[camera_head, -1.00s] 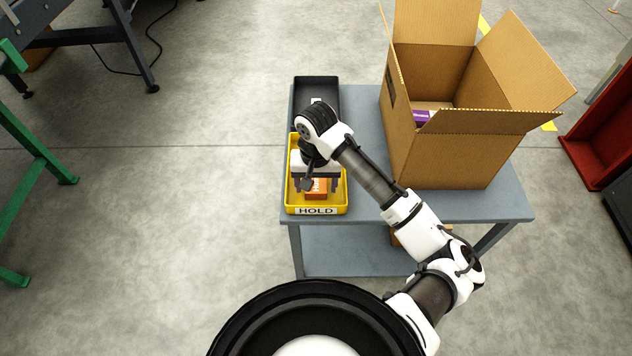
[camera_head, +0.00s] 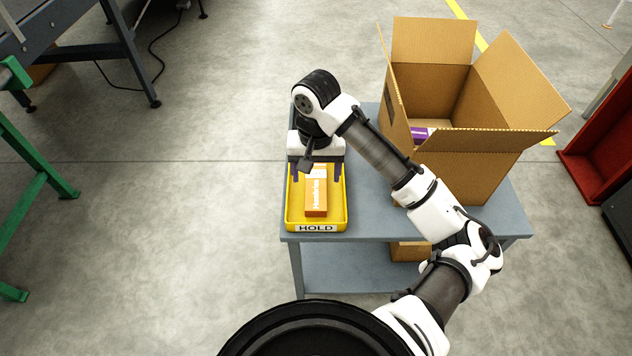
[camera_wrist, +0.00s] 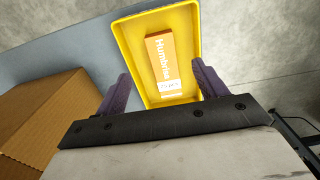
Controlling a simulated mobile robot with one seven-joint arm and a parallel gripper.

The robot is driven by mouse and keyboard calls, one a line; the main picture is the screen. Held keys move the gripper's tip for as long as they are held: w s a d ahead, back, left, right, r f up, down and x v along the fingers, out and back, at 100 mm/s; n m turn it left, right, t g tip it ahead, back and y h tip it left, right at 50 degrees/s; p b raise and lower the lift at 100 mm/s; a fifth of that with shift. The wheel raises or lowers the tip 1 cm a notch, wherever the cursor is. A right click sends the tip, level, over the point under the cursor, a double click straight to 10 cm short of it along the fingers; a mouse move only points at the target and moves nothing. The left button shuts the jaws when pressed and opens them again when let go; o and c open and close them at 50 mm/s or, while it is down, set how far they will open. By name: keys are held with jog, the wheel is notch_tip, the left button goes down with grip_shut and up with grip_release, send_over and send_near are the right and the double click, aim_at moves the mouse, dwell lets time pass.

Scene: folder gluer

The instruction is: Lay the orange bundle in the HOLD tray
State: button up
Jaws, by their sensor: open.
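The orange bundle (camera_head: 316,196) lies flat inside the yellow HOLD tray (camera_head: 289,205), lengthwise along it. In the wrist view the orange bundle (camera_wrist: 158,52) shows white lettering and a white label, and the yellow tray (camera_wrist: 124,39) surrounds it. My gripper (camera_head: 316,174) is open and empty above the far end of the tray. In the wrist view its two purple fingers (camera_wrist: 160,85) stand wide apart, one on each side of the bundle's near end, clear of it.
The tray sits on a grey-blue table (camera_head: 370,228) at its left front. A large open cardboard box (camera_head: 465,165) stands to the right, with a purple item (camera_head: 420,134) inside. Another carton (camera_head: 408,251) is on the lower shelf. A red frame (camera_head: 600,165) is at far right.

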jog(key=shift+r, duration=0.5)
